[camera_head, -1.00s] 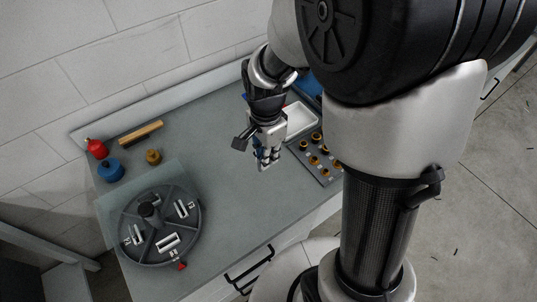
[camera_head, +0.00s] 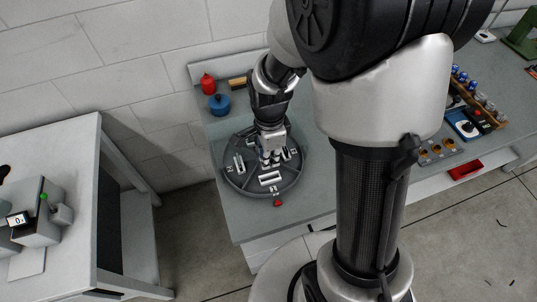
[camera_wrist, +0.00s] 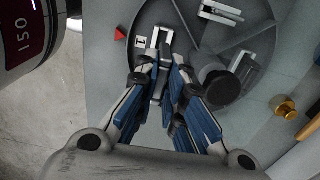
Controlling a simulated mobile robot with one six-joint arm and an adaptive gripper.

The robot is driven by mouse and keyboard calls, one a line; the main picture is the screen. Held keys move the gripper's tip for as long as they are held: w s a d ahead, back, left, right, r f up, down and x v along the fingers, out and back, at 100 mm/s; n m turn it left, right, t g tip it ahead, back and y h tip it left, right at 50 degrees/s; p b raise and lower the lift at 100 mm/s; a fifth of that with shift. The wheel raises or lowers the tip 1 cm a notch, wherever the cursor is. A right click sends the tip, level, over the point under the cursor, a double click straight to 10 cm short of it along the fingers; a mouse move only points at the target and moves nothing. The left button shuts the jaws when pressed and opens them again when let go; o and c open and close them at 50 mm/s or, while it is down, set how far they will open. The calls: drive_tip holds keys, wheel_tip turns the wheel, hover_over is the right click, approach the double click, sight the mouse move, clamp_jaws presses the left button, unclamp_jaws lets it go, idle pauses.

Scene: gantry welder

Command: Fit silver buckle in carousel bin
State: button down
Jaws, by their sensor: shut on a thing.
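The grey round carousel (camera_head: 236,179) lies on the bench, with a central hub (camera_wrist: 219,83) and divided bins. Pale silver pieces show in its bins, one at the left (camera_head: 239,164) and one at the front (camera_head: 270,178). My gripper (camera_head: 268,162) points down over the carousel, close to the hub.
A red marker (camera_head: 278,203) sits at the carousel's front rim. A blue pot (camera_head: 219,104), a red bottle (camera_head: 207,83) and a wooden-handled item (camera_head: 237,83) stand behind it. A brass knob (camera_wrist: 283,107) is near the rim. The bench front is clear.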

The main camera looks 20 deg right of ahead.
drive_tip(key=shift+d+f+b, duration=0.2)
drive_tip(key=shift+f+b, duration=0.2)
drive_tip(key=shift+f, duration=0.15)
drive_tip(key=shift+f+b, duration=1.7)
drive_tip(key=shift+f, duration=0.35)
drive_tip(key=shift+f+b, duration=0.8)
drive_tip(key=shift+f, duration=0.3)
drive_tip(key=c, duration=1.6)
unclamp_jaws()
drive_tip(key=shift+r, duration=0.15)
